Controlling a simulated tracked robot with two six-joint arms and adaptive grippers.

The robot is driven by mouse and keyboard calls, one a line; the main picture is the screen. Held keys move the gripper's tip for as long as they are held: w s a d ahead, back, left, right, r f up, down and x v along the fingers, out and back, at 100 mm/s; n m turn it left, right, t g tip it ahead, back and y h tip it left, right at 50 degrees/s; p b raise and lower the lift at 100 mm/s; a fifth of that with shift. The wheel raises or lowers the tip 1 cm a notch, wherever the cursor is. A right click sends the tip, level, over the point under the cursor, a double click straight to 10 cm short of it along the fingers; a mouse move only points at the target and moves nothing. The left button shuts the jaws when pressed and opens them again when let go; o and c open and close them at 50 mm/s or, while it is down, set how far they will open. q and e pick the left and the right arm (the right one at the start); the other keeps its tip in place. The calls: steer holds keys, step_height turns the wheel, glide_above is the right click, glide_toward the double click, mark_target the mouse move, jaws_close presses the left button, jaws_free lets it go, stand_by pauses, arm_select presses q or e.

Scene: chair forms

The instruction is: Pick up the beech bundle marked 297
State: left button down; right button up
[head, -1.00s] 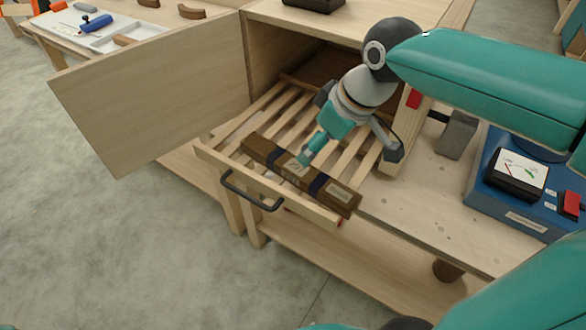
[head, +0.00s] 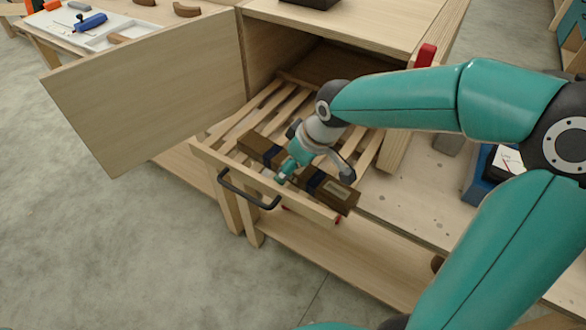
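The gripper hides the bundle's middle, so no number is readable. My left gripper is not in view.
The cabinet's open door (head: 150,88) stands left of the drawer. A dark handle (head: 247,190) is on the drawer front. A wooden upright and a red piece (head: 426,56) are close right of the drawer. A blue device (head: 481,180) is partly behind my arm.

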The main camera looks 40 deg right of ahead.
steer(key=c, duration=1.4)
jaws_close()
steer(key=shift+r, duration=0.1)
